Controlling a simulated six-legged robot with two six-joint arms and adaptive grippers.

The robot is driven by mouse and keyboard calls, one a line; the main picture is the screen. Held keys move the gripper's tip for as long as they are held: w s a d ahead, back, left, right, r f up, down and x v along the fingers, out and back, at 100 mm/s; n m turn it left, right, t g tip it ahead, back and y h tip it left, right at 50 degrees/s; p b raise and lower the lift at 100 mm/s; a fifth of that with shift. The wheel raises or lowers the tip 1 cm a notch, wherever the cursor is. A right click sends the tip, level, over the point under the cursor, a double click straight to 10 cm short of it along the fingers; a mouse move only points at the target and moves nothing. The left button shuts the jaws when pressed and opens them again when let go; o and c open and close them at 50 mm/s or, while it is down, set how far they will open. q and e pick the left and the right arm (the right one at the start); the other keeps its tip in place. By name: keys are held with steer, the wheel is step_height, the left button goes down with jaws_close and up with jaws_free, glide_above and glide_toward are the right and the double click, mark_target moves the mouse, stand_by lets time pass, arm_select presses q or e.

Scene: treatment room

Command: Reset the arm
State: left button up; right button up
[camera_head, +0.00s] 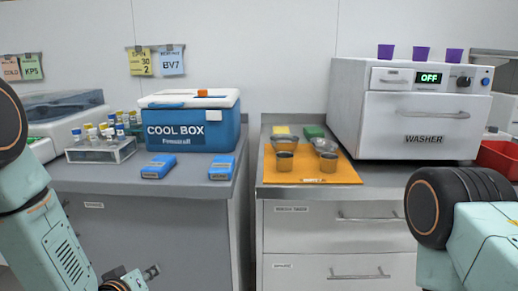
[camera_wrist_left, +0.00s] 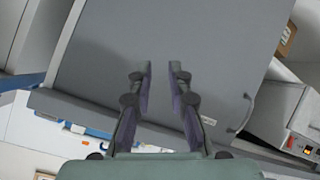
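My left arm (camera_head: 45,235) comes in from the left in the head view. Its gripper (camera_head: 140,278) is low at the bottom edge, in front of the left grey cabinet (camera_head: 150,225) and below the counter top. In the left wrist view the two dark fingers of this gripper (camera_wrist_left: 161,78) are apart, with nothing between them. Behind them is a plain grey cabinet panel (camera_wrist_left: 170,45). Part of my right arm (camera_head: 465,235) shows at the right edge of the head view. Its gripper is not visible.
A blue cool box (camera_head: 190,120), two blue devices (camera_head: 158,167) and a vial rack (camera_head: 100,151) stand on the left counter. The right counter holds an orange mat (camera_head: 340,172) with metal cups and a white washer (camera_head: 410,105). A gap separates the counters.

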arm_select(q)
steer(key=s+d+f+m+g, duration=0.1)
steer(key=s+f+g, duration=0.3)
steer(key=s, duration=0.8)
steer(key=s+d+f+m+g, duration=0.1)
steer(key=s+f+g, duration=0.3)
steer(key=s, duration=0.8)
steer(key=s+d+f+m+g+p, duration=0.1)
steer(key=s+f+m+g, duration=0.2)
steer(key=s+f, duration=0.4)
steer(key=s+g, duration=0.1)
steer(key=s, duration=0.4)
steer(key=shift+s+d+f, duration=0.15)
steer(key=shift+f, duration=0.1)
